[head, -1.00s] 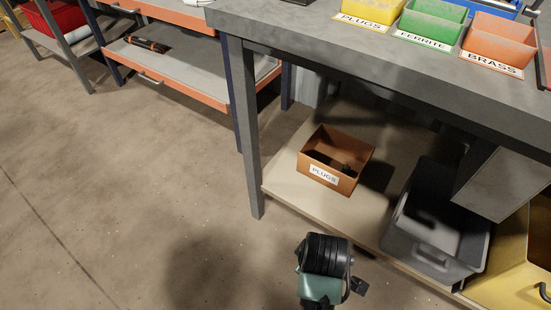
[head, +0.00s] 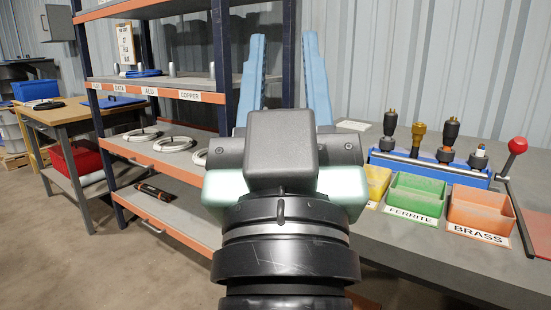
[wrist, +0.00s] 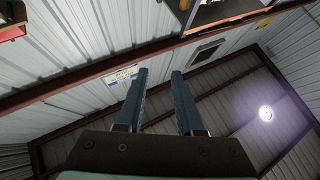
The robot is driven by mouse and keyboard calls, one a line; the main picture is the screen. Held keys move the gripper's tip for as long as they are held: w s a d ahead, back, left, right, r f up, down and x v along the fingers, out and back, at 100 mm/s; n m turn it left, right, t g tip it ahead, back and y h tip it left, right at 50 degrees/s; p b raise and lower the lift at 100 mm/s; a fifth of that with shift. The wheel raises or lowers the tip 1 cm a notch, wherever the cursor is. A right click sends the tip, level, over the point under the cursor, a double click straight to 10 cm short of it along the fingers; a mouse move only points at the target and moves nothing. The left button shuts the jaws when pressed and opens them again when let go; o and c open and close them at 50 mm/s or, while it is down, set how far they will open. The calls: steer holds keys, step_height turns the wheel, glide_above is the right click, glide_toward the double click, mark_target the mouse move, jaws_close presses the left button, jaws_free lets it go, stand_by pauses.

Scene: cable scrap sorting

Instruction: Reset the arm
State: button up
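My gripper (head: 285,85) stands raised in the middle of the head view, its two blue fingers pointing up and apart with nothing between them. In the wrist view the open gripper (wrist: 160,100) also shows both fingers apart and empty, against the wall and roof. My dark wrist and forearm fill the lower middle of the head view and hide part of the shelf and bench behind.
A shelf rack (head: 165,92) with cable coils stands behind and left. On the right, a grey bench (head: 410,240) bears a green ferrite bin (head: 415,198), an orange brass bin (head: 480,210) and a blue rack (head: 425,168) holding several connectors. Floor shows at lower left.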

steer(key=s+r+t+p, duration=0.2)
steer(key=s+r, duration=0.3)
steer(key=r, duration=0.1)
step_height(320, 180, up, 36)
steer(key=w+p, duration=0.1)
steer(key=p, duration=3.5)
steer(key=shift+a+m, duration=0.3)
steer(key=shift+a, duration=0.1)
steer(key=shift+w, duration=0.1)
